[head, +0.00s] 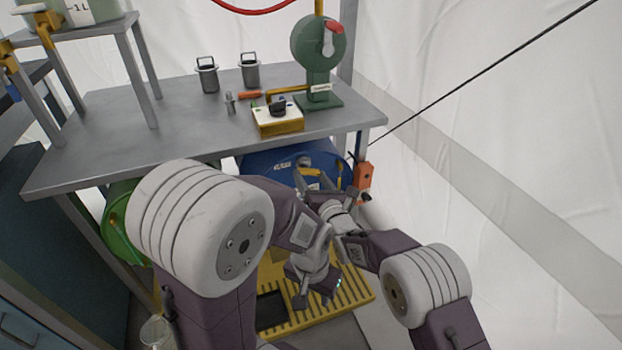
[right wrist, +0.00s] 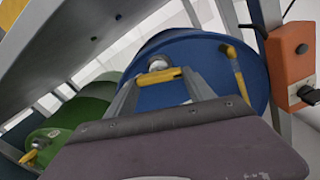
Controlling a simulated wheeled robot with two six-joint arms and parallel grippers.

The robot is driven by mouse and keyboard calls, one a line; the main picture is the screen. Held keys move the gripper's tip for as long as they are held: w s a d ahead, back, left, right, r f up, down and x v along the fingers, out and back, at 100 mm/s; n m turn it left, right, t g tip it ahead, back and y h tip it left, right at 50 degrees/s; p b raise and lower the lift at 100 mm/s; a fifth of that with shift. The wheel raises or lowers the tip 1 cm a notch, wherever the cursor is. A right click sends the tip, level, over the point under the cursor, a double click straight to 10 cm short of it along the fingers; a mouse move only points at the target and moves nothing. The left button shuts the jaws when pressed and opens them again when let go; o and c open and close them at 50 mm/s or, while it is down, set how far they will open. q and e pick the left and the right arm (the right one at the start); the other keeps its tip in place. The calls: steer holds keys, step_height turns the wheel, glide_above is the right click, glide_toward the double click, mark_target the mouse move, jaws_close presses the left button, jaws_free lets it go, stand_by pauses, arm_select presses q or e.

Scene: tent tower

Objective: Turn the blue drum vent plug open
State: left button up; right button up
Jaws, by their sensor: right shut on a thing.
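The blue drum (head: 262,163) lies under the metal table; it also shows in the right wrist view (right wrist: 205,50). Its vent plug (right wrist: 157,76) has a yellow bar near a pale round fitting on the drum's face, and also shows in the head view (head: 309,172). My right gripper (right wrist: 161,80) is at the drum's face, its two grey fingers shut on the yellow bar. The bar lies crosswise between the fingertips in the right wrist view. My left gripper (head: 300,298) is lower, above the yellow grating, apart from the drum. Its fingers are too small and hidden to read.
A green drum (head: 118,225) lies left of the blue one. A yellow tap (right wrist: 237,72) sits right of the plug. An orange box (head: 364,176) is on the table leg. The tabletop (head: 130,125) overhangs the drums. A yellow grating (head: 350,290) lies below.

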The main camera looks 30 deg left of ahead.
steer(key=shift+f+n, duration=0.2)
steer(key=shift+n, duration=0.6)
steer(key=o, duration=1.4)
steer(key=shift+r, duration=0.1)
